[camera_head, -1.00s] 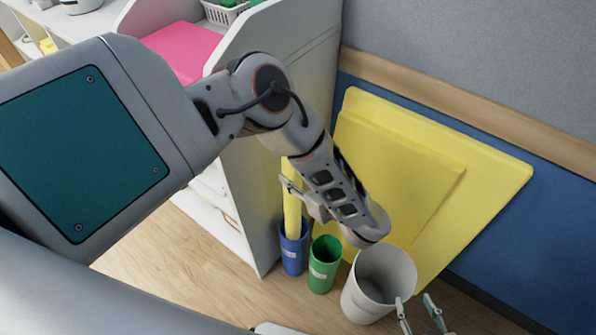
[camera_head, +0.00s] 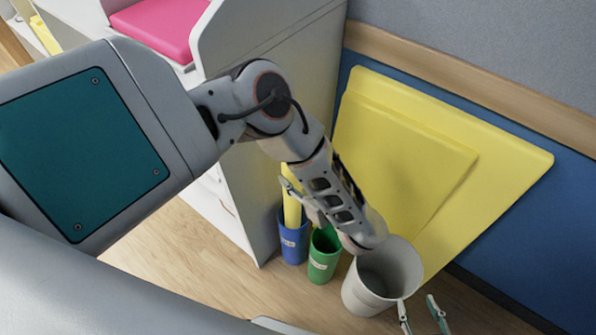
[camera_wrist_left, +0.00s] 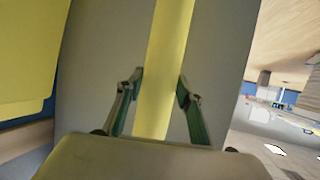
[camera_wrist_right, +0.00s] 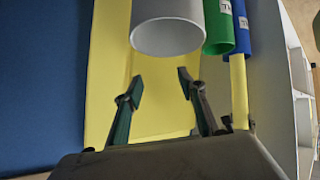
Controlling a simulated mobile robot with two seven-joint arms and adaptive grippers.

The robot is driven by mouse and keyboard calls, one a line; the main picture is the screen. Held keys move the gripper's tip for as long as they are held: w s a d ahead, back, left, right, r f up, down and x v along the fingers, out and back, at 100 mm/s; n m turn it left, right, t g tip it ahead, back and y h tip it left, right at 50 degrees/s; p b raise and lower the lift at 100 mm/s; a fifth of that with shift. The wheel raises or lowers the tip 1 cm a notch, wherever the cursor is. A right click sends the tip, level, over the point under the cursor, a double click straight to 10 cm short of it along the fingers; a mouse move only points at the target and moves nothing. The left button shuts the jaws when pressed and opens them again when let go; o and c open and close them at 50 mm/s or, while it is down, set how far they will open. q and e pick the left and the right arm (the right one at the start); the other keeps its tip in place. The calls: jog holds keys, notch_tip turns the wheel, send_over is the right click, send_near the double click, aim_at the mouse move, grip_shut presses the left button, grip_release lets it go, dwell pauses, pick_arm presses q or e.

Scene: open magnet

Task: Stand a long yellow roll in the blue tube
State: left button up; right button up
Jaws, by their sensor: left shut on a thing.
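A long yellow roll (camera_head: 292,207) stands upright with its lower end inside the blue tube (camera_head: 294,244) on the floor. My left gripper (camera_head: 289,187) is shut on the roll above the tube's rim, and my left arm hides part of the roll. In the left wrist view the roll (camera_wrist_left: 162,70) runs between the two fingers. In the right wrist view the roll (camera_wrist_right: 238,88) sticks out of the blue tube (camera_wrist_right: 243,30). My right gripper (camera_head: 421,312) is open and empty in front of the white bin.
A green tube (camera_head: 324,262) stands right of the blue tube, with a white bin (camera_head: 362,295) beyond it. Yellow boards (camera_head: 480,175) lean on the blue wall behind. A white shelf unit (camera_head: 245,190) with a pink item (camera_head: 165,25) stands at the left. Wooden floor (camera_head: 185,270) is clear in front.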

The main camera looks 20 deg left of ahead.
pick_arm(q)
notch_tip(320, 180, down, 2)
jog(key=shift+f+b, duration=0.2)
jog(key=shift+b, duration=0.3)
notch_tip(320, 180, down, 5)
jog(key=b, duration=0.2)
jog(key=shift+b, duration=0.3)
pick_arm(e)
jog(key=shift+w+a+r+y, duration=0.15)
jog(key=shift+w+a+y, duration=0.15)
jog(key=shift+w+a, duration=0.4)
